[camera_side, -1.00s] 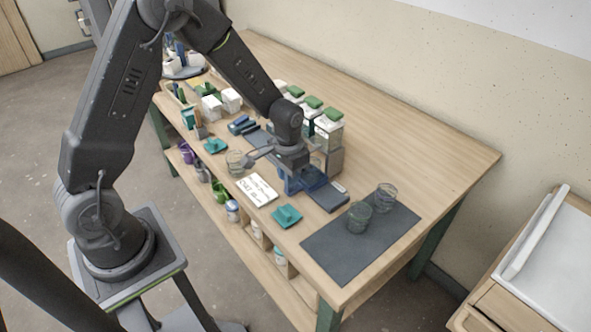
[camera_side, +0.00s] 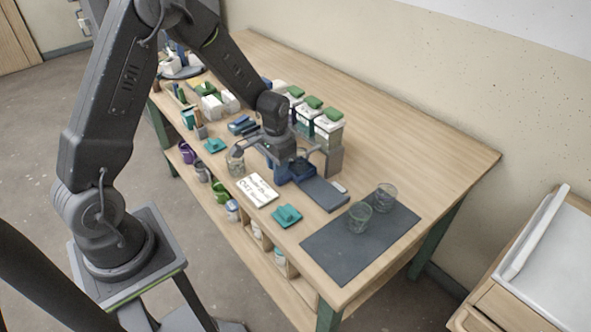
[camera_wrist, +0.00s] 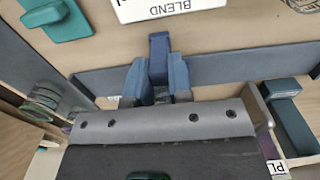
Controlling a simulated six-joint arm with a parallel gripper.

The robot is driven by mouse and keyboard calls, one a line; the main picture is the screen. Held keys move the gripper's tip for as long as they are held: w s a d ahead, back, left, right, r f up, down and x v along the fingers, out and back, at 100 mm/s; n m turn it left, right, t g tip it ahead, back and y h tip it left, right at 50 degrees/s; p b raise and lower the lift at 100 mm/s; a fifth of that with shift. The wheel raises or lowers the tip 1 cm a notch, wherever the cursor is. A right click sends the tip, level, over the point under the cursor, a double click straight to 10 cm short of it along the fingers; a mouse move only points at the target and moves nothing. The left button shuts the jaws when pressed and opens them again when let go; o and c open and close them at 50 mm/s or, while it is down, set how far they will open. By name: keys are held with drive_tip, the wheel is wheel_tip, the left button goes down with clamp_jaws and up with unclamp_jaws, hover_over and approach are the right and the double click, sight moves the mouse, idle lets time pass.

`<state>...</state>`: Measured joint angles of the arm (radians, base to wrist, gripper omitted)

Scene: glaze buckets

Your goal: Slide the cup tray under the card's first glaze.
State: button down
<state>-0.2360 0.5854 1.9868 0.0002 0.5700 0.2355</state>
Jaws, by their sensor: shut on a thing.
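My gripper (camera_side: 280,160) is over the dark rail (camera_side: 325,195) in the side view, at a blue tray (camera_side: 297,170). In the wrist view its two blue-grey fingers (camera_wrist: 158,85) are shut on a dark blue upright piece (camera_wrist: 159,52), which looks like the tray's handle. The tray sits on the rail in front of a row of glaze buckets (camera_side: 328,124) with green lids; my arm partly hides them. The white card (camera_side: 257,190) lies in front of the rail. "BLEND" reads on the card (camera_wrist: 170,8) in the wrist view; its other lines are illegible.
Two clear cups (camera_side: 360,216) stand on a dark mat (camera_side: 325,250) at the right. A glass jar (camera_side: 236,160) and teal blocks (camera_side: 287,216) lie close to the rail. The back right of the table is clear.

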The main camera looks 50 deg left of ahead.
drive_tip(key=shift+w+a+r, duration=0.1)
drive_tip(key=shift+a, duration=5.85)
drive_tip(key=c, duration=1.1)
unclamp_jaws()
wheel_tip(320, 180, up, 7)
drive_tip(key=shift+f, duration=0.1)
